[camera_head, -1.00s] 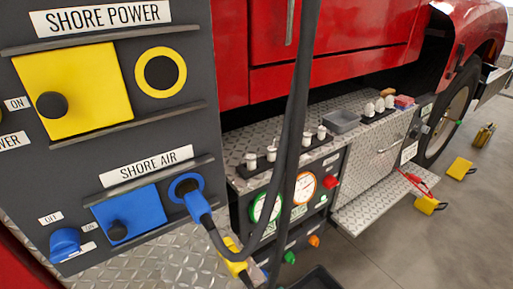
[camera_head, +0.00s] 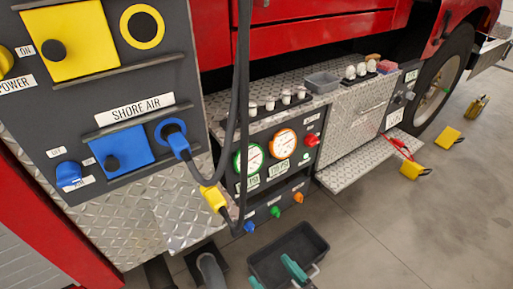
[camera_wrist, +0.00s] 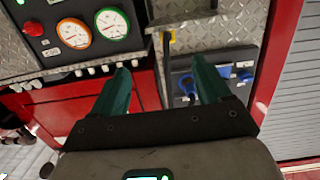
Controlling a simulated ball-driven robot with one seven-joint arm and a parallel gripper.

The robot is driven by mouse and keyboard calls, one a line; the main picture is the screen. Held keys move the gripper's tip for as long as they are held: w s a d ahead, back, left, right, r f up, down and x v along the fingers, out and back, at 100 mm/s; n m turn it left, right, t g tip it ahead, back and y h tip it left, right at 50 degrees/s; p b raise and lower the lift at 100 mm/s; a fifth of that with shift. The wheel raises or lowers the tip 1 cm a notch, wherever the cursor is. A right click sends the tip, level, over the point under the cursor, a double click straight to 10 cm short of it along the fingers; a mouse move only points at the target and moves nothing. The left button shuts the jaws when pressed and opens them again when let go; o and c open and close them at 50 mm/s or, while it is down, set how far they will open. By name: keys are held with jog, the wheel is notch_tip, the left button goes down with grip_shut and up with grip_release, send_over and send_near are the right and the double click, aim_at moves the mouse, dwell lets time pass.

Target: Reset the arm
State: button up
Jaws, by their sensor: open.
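My gripper (camera_head: 275,274) shows at the bottom of the head view, its teal fingers partly cut off by the frame edge. In the wrist view my gripper (camera_wrist: 162,62) has its two teal fingers spread well apart, with nothing between them. It points towards the truck side and touches nothing that I can see. Most of my arm is outside the head view.
The shore panel has a yellow cover (camera_head: 72,42), a blue cover (camera_head: 121,149) and a plugged-in blue connector (camera_head: 178,144). A dark cable (camera_head: 236,110) hangs in front. A black bin-like shape (camera_head: 262,262) lies below the gauges (camera_head: 283,143).

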jog(key=s+d+f+m+g+h+p, duration=0.1)
jog(key=s+d+f+g+h+p, duration=0.15)
jog(key=d, duration=0.45)
jog(key=s+d+f+m+g+h+p, duration=0.1)
jog(key=s+d+f+m+g+h, duration=0.1)
jog(key=d+f+g+h, duration=0.3)
jog(key=s+d+r+m+g+h+p, duration=0.1)
jog(key=s+d+m+g, duration=0.1)
jog(key=s+d, duration=0.3)
jog(key=s+d+r+m+g+h+p, duration=0.1)
jog(key=s+d+m+g, duration=0.1)
jog(key=s+d, duration=0.4)
jog(key=s+g, duration=0.1)
jog(key=s, duration=0.1)
jog(key=shift+s+d+r, duration=0.25)
jog(key=shift+s+r, duration=0.05)
jog(key=shift+r, duration=0.1)
jog(key=shift+g, duration=0.25)
